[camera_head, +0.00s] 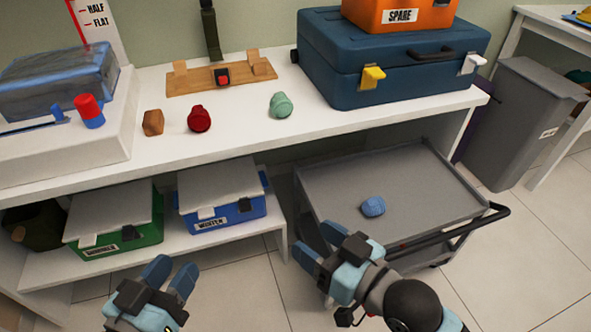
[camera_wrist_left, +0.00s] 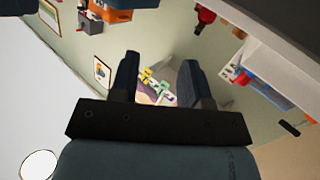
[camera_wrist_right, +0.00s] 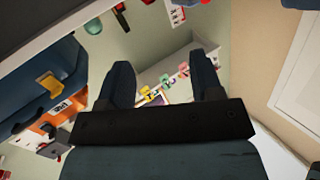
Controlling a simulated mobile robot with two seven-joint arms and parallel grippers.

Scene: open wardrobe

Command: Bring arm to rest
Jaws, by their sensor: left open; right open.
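My left gripper (camera_head: 171,275) is open and empty, low in front of the shelf unit at the bottom of the head view. Its spread fingers show in the left wrist view (camera_wrist_left: 160,80), with nothing between them. My right gripper (camera_head: 328,243) is open and empty in front of the grey cart (camera_head: 420,185). Its spread fingers also show in the right wrist view (camera_wrist_right: 165,85), with nothing between them. A blue lump (camera_head: 373,206) lies on the cart's top, to the right of my right gripper and apart from it.
A white bench (camera_head: 330,121) holds a dark blue toolbox (camera_head: 390,80), red (camera_head: 199,119) and green (camera_head: 281,105) objects and a wooden board (camera_head: 200,82). Green (camera_head: 120,220) and blue (camera_head: 222,195) boxes sit on the lower shelf. A black cart handle (camera_head: 450,235) juts out at right. Floor shows between the grippers.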

